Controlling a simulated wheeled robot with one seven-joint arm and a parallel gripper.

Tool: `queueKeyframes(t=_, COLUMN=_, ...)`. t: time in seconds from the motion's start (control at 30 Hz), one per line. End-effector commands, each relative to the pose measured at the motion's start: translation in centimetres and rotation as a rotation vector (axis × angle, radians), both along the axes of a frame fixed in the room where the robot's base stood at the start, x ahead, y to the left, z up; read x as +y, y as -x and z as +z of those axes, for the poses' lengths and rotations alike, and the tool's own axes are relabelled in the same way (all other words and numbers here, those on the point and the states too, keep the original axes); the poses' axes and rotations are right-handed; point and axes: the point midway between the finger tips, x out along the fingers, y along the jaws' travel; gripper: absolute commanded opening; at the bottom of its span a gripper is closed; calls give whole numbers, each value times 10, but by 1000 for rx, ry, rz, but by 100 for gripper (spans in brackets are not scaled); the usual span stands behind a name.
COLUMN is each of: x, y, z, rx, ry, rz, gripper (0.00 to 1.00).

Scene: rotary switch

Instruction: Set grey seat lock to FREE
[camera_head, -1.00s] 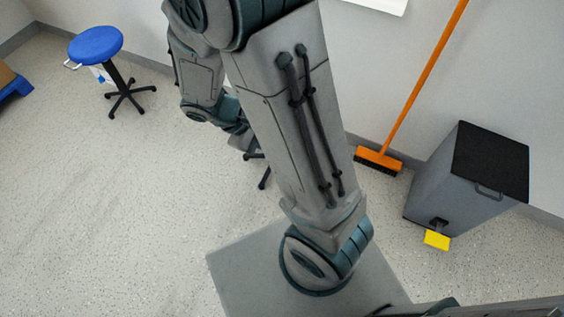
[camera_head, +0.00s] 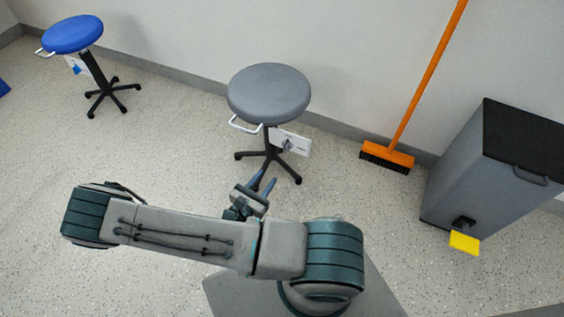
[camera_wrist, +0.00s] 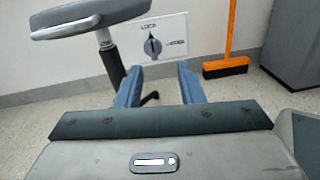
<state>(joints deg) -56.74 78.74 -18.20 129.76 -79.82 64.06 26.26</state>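The grey stool (camera_head: 268,94) stands near the wall in the head view. Its seat edge (camera_wrist: 88,14) also shows at the top left of the wrist view. A white switch plate (camera_head: 303,142) is mounted at its column, with a dark rotary knob (camera_wrist: 152,46) on it. In the wrist view, a label above the knob seems to read LOCK; one to its right is too blurred to read surely. The knob looks about upright, towards the upper label. My gripper (camera_wrist: 158,68) is open and empty, its blue fingers pointing at the plate, below and short of the knob.
A blue stool (camera_head: 73,34) with its own small plate stands far left. An orange broom (camera_head: 388,155) leans on the wall to the right. A grey bin (camera_head: 490,170) with a yellow pedal stands at the right.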

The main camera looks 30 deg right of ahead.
Motion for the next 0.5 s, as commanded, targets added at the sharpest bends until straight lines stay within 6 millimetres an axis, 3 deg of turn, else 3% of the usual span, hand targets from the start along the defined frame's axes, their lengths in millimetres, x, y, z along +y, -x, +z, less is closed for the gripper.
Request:
queueKeyframes(t=0.03, x=0, y=-1, z=-16, rx=15, ry=24, rz=33, gripper=35)
queueKeyframes(t=0.13, x=0, y=-2, z=-26, rx=30, ry=48, rz=74, gripper=35)
queueKeyframes(t=0.33, x=-9, y=-11, z=-30, rx=37, ry=60, rz=92, gripper=35)
queueKeyframes(t=0.5, x=-34, y=-29, z=-31, rx=35, ry=60, rz=88, gripper=35)
